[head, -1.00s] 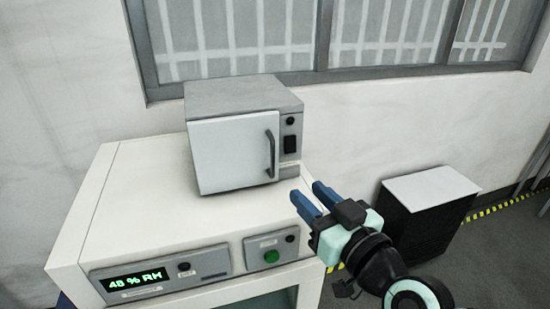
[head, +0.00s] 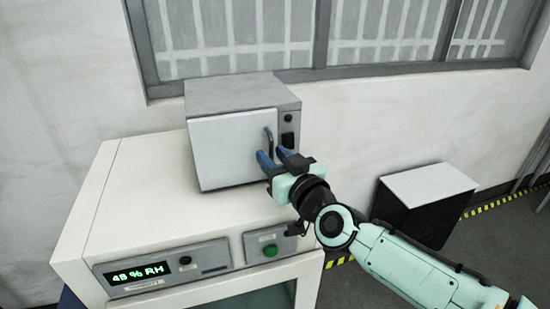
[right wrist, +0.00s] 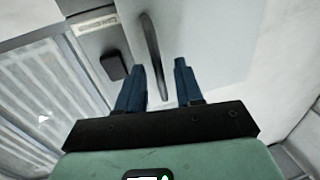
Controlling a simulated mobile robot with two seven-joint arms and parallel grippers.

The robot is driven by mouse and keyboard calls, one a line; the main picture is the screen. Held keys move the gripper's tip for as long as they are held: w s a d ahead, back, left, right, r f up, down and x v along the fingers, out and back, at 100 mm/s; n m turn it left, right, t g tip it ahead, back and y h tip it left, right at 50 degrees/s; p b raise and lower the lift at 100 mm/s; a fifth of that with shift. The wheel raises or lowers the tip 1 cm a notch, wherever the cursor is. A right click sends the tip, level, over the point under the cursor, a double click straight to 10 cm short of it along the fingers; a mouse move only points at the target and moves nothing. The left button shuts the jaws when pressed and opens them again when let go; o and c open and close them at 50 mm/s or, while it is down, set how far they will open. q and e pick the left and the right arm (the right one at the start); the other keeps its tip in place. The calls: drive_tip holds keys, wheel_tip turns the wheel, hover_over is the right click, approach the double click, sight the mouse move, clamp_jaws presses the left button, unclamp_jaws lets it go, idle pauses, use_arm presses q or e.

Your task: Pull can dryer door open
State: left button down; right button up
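The can dryer is a small grey box with a white front door (head: 228,152), and the door looks closed. Its dark vertical handle (head: 269,142) is on the door's right side. My right gripper (head: 272,155) is at the handle's lower part, its blue fingers pointing at the door. In the right wrist view the two fingers (right wrist: 158,85) are apart and the handle (right wrist: 153,55) runs down into the space between them. I cannot tell whether either finger touches it. My left gripper is not in view.
The dryer stands on a white cabinet (head: 130,215) with a "48 % RH" display (head: 140,272) and a green button (head: 270,250). A black box with a white top (head: 428,187) is on the floor at right. A barred window is behind.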

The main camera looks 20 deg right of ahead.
clamp_jaws()
idle(1.4)
